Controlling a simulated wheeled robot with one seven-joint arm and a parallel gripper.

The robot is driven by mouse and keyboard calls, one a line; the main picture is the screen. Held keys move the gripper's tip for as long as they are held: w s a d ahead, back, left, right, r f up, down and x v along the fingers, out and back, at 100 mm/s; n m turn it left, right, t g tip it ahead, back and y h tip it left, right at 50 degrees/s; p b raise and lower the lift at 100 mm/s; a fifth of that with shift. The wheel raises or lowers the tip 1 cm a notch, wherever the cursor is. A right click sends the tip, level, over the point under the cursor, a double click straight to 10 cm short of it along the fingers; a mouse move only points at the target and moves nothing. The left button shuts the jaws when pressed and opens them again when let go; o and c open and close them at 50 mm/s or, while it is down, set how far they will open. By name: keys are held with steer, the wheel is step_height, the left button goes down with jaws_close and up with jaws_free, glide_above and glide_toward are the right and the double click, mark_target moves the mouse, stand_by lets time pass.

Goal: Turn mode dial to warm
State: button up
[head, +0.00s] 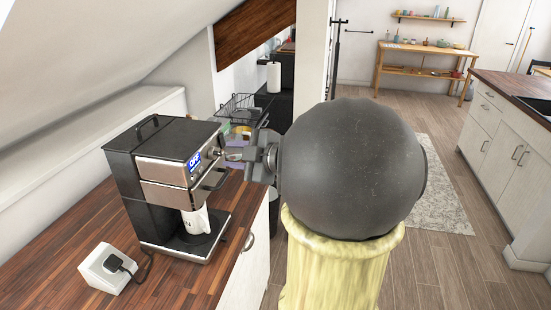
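The coffee machine (165,150), black with a steel front and a small blue-lit display (195,161), stands on the wooden counter. My gripper (231,152) is at the right end of its front panel, level with the display. The mode dial is not clearly made out; the fingertips are close to where the panel's controls sit, and I cannot tell whether they touch. The finger gap is too small to read. A white cup (196,220) stands under the spout. A black handle (216,180) sticks out below the panel.
A white socket block (106,268) with a black plug and cord is left of the machine. A black wire rack (243,107) with dishes stands behind it. My arm blocks the middle of the view. Open floor and a wood-topped cabinet (500,140) lie to the right.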

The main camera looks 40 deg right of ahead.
steer(key=v, duration=1.3)
steer(key=shift+s+b, duration=0.25)
steer(key=shift+b, duration=0.2)
steer(key=w+f+m+t+h+p, duration=0.1)
steer(key=w+f+m+h+p, duration=0.1)
steer(key=w+m+h, duration=0.6)
steer(key=w+a+f+m+g, duration=0.2)
steer(key=w+a+f+g, duration=0.15)
steer(key=f, duration=0.25)
steer(key=s+a+f+m+g+y+p, duration=0.2)
steer(key=s+a+f+m+g, duration=0.2)
steer(key=s+a+f+g, duration=0.5)
steer(key=s+a+f, duration=0.3)
steer(key=a+f, duration=0.2)
steer(key=a, duration=0.2)
steer(key=shift+s+a+m+y, duration=0.15)
steer(key=shift+s+m+y, duration=0.15)
steer(key=shift+s+y, duration=0.1)
